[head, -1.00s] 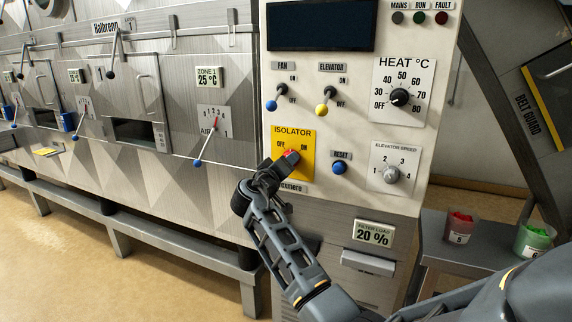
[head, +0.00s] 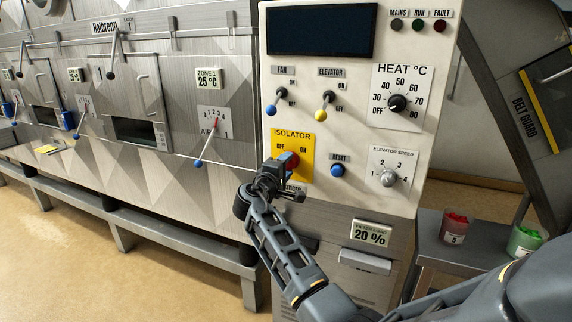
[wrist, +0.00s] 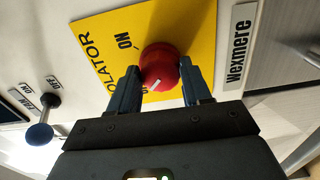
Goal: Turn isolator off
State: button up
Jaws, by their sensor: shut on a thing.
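The isolator (head: 307,168) is a yellow plate with a red round knob (head: 292,160), low on the left of the white control panel. My gripper (head: 283,166) is at the knob and covers part of it and of the plate in the head view. In the wrist view my gripper (wrist: 160,78) has one finger on each side of the red knob (wrist: 160,62), shut on it. The knob's white mark points to the lower left, towards a label mostly hidden by knob and finger, on the OFF side. The ON label (wrist: 124,41) is clear of the mark.
The fan switch (head: 279,98) and elevator switch (head: 326,108) are above, the blue reset button (head: 338,170) right of the isolator. The heat dial (head: 397,102) and speed dial (head: 388,178) are further right. Cups (head: 455,226) stand on a side shelf.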

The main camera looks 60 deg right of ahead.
jog(key=shift+w+a+f+n, duration=0.1)
jog(key=shift+n, duration=0.2)
jog(key=o, duration=1)
jog(key=shift+o, duration=0.2)
jog(key=a+b, duration=0.1)
jog(key=a, duration=0.6)
jog(key=shift+s+a, duration=0.35)
